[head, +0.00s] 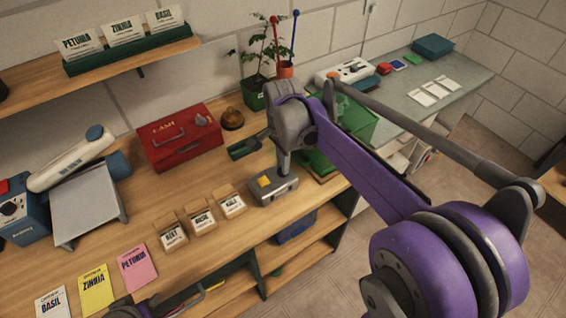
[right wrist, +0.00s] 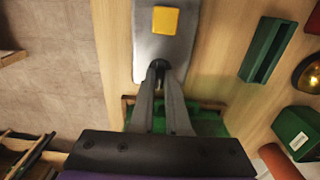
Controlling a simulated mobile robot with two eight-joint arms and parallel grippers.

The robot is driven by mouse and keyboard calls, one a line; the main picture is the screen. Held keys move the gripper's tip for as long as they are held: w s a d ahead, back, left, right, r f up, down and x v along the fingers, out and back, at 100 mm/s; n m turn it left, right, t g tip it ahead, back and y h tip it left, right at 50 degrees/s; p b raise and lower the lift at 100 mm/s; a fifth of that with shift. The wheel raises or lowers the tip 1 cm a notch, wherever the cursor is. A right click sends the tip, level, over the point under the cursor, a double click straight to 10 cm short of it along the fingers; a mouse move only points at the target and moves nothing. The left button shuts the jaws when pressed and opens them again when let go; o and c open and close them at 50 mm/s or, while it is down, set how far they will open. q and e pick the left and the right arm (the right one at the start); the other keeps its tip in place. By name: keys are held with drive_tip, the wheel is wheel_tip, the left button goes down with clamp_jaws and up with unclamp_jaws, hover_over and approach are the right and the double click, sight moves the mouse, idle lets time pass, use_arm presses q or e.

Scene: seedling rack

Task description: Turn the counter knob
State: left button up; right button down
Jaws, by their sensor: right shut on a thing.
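The counter (head: 272,187) is a grey metal box with a yellow button, standing at the front edge of the wooden bench. Its grey top and yellow button (right wrist: 165,20) also show in the right wrist view. My right gripper (head: 284,172) points down at the right end of the counter. In the right wrist view its two fingers (right wrist: 158,76) close on the small dark knob (right wrist: 158,64) at the counter's end. The fingertips hide most of the knob. Only a small part of my left arm shows at the bottom edge of the head view; its fingers cannot be made out.
Seed boxes (head: 202,220) stand left of the counter.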

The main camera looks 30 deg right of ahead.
idle(0.4)
drive_tip(key=c, duration=0.9)
unclamp_jaws()
drive_tip(key=shift+r, duration=0.1)
wheel_tip(320, 180, up, 11)
drive_tip(key=shift+f+p, duration=0.2)
drive_tip(key=shift+p, duration=0.1)
